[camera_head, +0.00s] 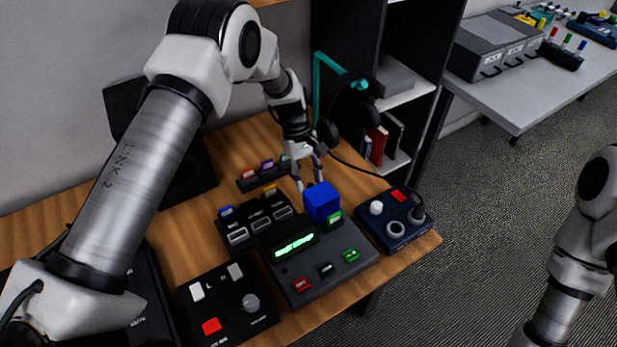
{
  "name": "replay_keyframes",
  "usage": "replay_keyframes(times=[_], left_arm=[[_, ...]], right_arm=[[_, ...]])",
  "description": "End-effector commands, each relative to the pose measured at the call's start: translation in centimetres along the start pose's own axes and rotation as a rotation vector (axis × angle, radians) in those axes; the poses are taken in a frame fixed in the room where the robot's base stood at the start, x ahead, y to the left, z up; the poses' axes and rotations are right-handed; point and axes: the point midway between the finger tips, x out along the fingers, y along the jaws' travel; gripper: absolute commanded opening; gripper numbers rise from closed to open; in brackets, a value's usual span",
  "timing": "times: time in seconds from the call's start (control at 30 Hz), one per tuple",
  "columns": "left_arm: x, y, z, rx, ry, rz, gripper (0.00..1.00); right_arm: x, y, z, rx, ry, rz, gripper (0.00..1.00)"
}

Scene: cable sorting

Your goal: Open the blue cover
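The blue cover (322,201) is a small blue box at the back right of a dark control panel (328,270) with a lit green display. It looks closed, and what is under it is hidden. My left gripper (312,182) points down just behind the cover, with its fingertips close to the cover's back left edge. Its fingers look spread apart, with nothing visible between them. I cannot tell whether a fingertip touches the cover. My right arm shows at the right edge of the view, over the floor, but its gripper is out of view.
A panel with a knob (226,304) stands at front left, a switch panel (252,222) at left, and a blue-based box (394,222) at right. Headphones on a teal stand (318,88) are behind my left gripper. Wooden desk (425,247) shows bare at the right edge.

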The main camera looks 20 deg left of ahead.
Motion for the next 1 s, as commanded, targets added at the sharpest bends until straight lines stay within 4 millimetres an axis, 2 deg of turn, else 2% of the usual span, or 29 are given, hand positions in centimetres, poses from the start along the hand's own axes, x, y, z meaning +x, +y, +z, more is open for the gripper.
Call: replay_keyframes(times=[0.03, 0.1, 0.27, 0.5, 0.8, 0.83, 0.87, 0.9, 1.0], left_arm=[[0.0, 0.0, 0.0, 0.000, 0.000, 0.000, 0.18], [0.0, 0.0, 0.0, 0.000, 0.000, 0.000, 0.00], [-0.1, 0.0, 0.1, 0.000, 0.002, 0.000, 0.00], [-1.4, 0.0, 1.9, 0.000, 0.106, -0.003, 0.00], [-1.1, 0.0, 2.0, 0.000, 0.103, -0.001, 0.00], [-1.1, 0.0, 2.0, 0.000, 0.103, -0.001, 0.29], [-1.1, 0.0, 2.0, 0.000, 0.103, -0.001, 0.39], [-1.1, 0.0, 2.0, 0.000, 0.103, -0.001, 0.46], [-1.1, 0.0, 2.0, 0.000, 0.103, -0.001, 0.46]], right_arm=[[0.0, 0.0, 0.0, 0.000, 0.000, 0.000, 0.00], [0.0, 0.0, 0.0, 0.000, 0.000, 0.000, 0.00], [-0.1, 0.0, 0.0, 0.000, 0.000, 0.000, 0.00], [-2.8, 0.0, 0.0, 0.000, 0.001, 0.000, 0.00], [-2.5, 0.0, 0.0, 0.000, 0.000, 0.000, 0.00], [-2.5, 0.0, 0.0, 0.000, 0.000, 0.000, 0.00], [-2.5, 0.0, 0.0, 0.000, 0.000, 0.000, 0.00], [-2.5, 0.0, 0.0, 0.000, 0.000, 0.000, 0.00], [-2.5, 0.0, 0.0, 0.000, 0.000, 0.000, 0.00]])
